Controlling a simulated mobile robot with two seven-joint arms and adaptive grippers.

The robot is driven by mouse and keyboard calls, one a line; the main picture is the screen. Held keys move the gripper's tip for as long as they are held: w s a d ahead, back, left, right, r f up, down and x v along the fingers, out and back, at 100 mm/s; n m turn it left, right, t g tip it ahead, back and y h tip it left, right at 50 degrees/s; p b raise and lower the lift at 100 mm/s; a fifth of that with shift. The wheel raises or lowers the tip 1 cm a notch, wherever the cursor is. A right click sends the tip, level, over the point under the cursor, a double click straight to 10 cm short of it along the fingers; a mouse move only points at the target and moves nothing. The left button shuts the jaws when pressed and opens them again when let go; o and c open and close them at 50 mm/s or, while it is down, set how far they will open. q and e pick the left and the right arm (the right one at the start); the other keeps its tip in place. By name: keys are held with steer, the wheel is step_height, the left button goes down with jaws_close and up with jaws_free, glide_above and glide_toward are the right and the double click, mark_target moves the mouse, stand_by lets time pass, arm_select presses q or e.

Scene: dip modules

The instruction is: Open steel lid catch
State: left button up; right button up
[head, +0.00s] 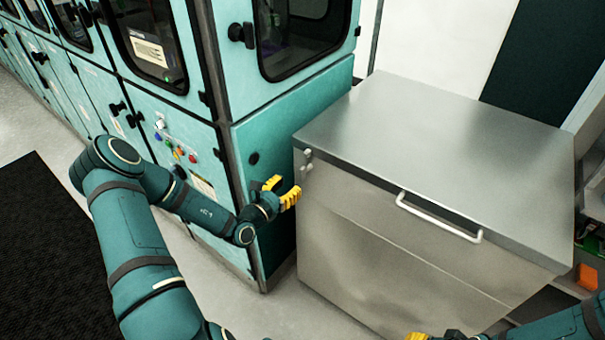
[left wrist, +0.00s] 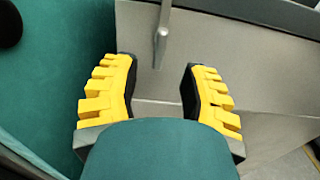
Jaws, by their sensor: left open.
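A steel chest (head: 400,255) stands at the right with its flat steel lid (head: 450,120) down. The small lid catch (head: 308,160) is at the left end of its front, just under the lid edge. In the left wrist view the catch (left wrist: 161,42) shows as a thin upright metal piece with a rounded end. My left gripper (head: 284,190) is open and empty, just below and left of the catch. Its fingers (left wrist: 160,70) are either side of the catch's line, apart from it. My right gripper (head: 425,337) barely shows at the bottom edge.
A pale bar handle (head: 438,218) runs along the chest front. A teal machine cabinet (head: 265,155) with windows and knobs stands close left of the chest. A black mat (head: 45,250) lies on the floor at left. An orange item (head: 586,277) shows at far right.

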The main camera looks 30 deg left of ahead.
mark_target(300, 175)
arm_select(q)
steer(key=w, duration=0.7)
steer(key=shift+w+d+b, duration=0.2)
steer(key=shift+d+b, duration=0.15)
steer(key=shift+b, duration=0.05)
jaws_close()
